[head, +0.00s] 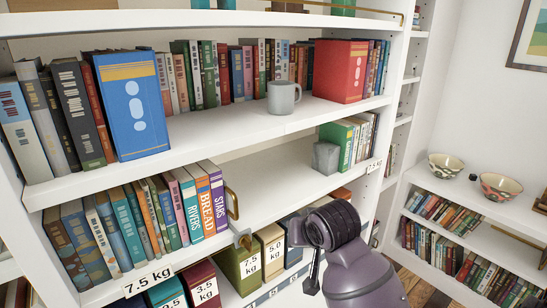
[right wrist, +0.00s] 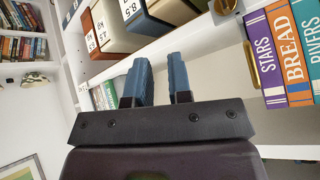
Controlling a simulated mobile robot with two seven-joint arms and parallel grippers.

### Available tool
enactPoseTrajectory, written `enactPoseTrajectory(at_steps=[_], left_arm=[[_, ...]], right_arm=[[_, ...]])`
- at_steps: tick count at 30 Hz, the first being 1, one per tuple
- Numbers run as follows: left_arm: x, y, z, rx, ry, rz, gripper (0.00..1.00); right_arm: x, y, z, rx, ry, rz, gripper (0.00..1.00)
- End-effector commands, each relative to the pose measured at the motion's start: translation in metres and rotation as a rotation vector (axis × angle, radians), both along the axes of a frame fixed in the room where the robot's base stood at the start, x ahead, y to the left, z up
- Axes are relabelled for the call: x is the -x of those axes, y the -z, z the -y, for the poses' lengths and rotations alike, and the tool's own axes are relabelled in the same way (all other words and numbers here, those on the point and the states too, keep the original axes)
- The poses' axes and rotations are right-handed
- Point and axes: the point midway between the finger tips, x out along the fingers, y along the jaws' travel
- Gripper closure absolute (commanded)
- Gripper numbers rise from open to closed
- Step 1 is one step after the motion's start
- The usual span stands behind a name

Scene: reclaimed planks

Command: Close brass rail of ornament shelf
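A thin brass rail (head: 372,10) runs along the front edge of the top shelf. On the middle shelf, a brass loop (head: 232,203) stands beside the book STARS; it also shows in the right wrist view (right wrist: 251,66). A grey and brass fitting (head: 243,240) sits at that shelf's front edge below the loop. My right gripper (right wrist: 158,82) has its two blue fingers apart with nothing between them. In the head view my right arm reaches up in front of the lower shelf, right of the fitting, apart from it. My left gripper is not in view.
Books fill much of the white shelves. A grey mug (head: 284,97) and a grey block (head: 326,158) stand on them. Weight-labelled boxes (head: 240,262) sit below. Bowls (head: 445,167) stand on a low unit at right. The middle shelf has bare room between STARS and the block.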

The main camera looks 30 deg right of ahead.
Motion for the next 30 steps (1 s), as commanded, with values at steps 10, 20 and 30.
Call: enactPoseTrajectory(at_steps=[10,20,30], left_arm=[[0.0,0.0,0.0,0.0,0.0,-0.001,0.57],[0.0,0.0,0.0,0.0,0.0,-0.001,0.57],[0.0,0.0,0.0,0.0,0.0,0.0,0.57]], right_arm=[[-0.078,-0.145,0.023,-0.241,0.207,0.281,0.81],[-0.104,-0.293,0.037,-0.567,0.334,0.513,0.81],[-0.087,-0.432,0.046,-0.953,0.376,0.679,0.81]])
